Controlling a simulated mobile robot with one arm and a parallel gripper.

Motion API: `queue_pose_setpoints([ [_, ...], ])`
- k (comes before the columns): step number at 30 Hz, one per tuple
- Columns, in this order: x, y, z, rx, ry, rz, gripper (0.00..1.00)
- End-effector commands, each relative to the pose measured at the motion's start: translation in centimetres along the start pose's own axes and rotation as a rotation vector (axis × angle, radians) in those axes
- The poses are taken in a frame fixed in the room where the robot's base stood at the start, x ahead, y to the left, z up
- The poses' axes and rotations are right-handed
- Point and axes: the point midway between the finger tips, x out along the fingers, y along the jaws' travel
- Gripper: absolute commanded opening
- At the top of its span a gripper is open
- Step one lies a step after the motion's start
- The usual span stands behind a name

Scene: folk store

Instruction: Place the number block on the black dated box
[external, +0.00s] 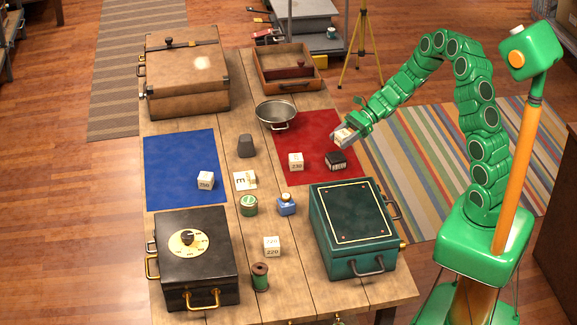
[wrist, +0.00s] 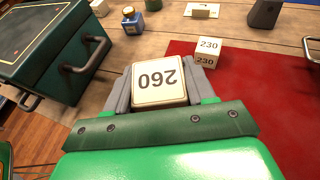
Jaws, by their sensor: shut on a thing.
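My gripper (external: 347,134) is shut on a white number block (external: 343,138) and holds it above the right edge of the red mat.
Other number blocks stand on the red mat (external: 296,162), the blue mat (external: 206,180) and the bare wood (external: 272,246). A green case (external: 355,228), metal bowl (external: 277,114), ink bottle (external: 287,204), green tin (external: 249,206) and thread spool (external: 260,277) also occupy the table.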

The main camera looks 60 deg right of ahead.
Motion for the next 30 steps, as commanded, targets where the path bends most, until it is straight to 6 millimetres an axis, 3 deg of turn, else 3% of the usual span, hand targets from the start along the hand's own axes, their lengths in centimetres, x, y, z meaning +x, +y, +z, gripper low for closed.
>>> queue_pose_setpoints([
  [6, 1.4, -1.2, -1.5, 0.002, -0.001, 0.004, 0.24],
  [18, 2.2, -2.3, -2.6, 0.0, 0.0, 0.003, 0.24],
  [25, 3.1, -2.2, -4.9, 0.001, 0.0, 0.003, 0.24],
  [30, 3.3, -2.3, -5.3, 0.0, -0.001, 0.002, 0.24],
])
